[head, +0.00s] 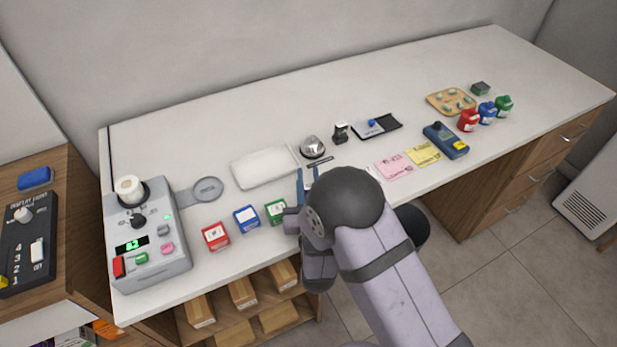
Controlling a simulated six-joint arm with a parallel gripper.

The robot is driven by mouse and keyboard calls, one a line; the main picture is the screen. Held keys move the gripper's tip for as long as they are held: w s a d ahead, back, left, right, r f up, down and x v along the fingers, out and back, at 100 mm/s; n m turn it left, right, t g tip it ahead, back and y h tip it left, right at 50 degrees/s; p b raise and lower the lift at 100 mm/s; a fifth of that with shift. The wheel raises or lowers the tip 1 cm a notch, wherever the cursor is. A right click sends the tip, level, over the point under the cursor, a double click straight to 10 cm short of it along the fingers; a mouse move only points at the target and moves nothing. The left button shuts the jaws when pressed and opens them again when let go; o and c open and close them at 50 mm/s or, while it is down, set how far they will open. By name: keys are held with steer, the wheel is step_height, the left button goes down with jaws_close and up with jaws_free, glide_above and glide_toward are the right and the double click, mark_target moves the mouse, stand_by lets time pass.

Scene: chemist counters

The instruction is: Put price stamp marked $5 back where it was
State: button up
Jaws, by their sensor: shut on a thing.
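My gripper (307,181) is low over the front middle of the counter, its blue fingers pointing to the back. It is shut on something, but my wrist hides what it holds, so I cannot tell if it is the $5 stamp. A small dark upright stamp (341,132) stands on the counter behind and to the right of my gripper, apart from it; its marking is too small to read. To its right lies a black tray (393,122) with a light pad and a small blue-topped piece on it.
A white tray (265,167), a silver bell-like object (312,147) and a dark pen (320,161) are near my gripper. Red (216,236), blue (246,218) and green (276,211) boxes stand to its left. Pink (394,166) and yellow (423,154) notes lie right. The counter's back strip is clear.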

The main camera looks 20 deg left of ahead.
steer(key=shift+f, duration=0.2)
steer(key=o, duration=0.8)
steer(key=shift+o, duration=0.2)
steer(key=shift+r, duration=0.2)
steer(key=b+v, duration=0.2)
steer(key=v, duration=0.4)
steer(key=shift+s+d+f, duration=0.1)
steer(key=shift+s, duration=0.2)
steer(key=shift+s+d, duration=0.2)
steer(key=shift+s, duration=0.2)
